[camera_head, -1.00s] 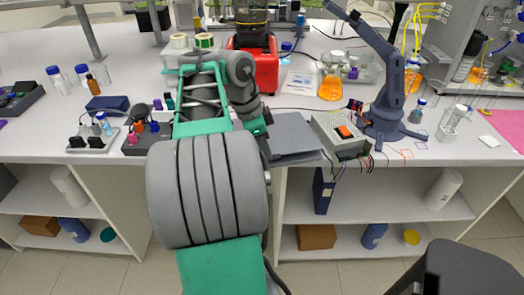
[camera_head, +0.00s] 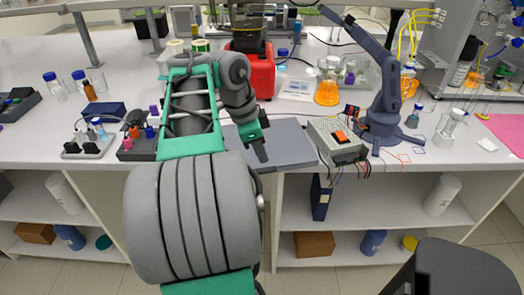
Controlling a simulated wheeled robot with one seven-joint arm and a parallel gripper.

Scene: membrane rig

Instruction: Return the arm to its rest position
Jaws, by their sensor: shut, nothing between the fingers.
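My arm reaches forward from the bottom middle of the head view, with its green and grey links bent over the front of the bench. My gripper (camera_head: 262,153) is at the end of the wrist, pointing down and towards the front. It is shut and holds nothing that I can see. It hangs over the dark grey flat plate (camera_head: 290,143) near the bench's front edge. Whether it touches the plate cannot be told. My arm hides part of the bench behind it.
Right of my gripper stand a power box (camera_head: 335,140) with wires and a small dark blue arm (camera_head: 388,95). Behind are a red device (camera_head: 258,72) and an orange flask (camera_head: 327,88). Shelves lie below.

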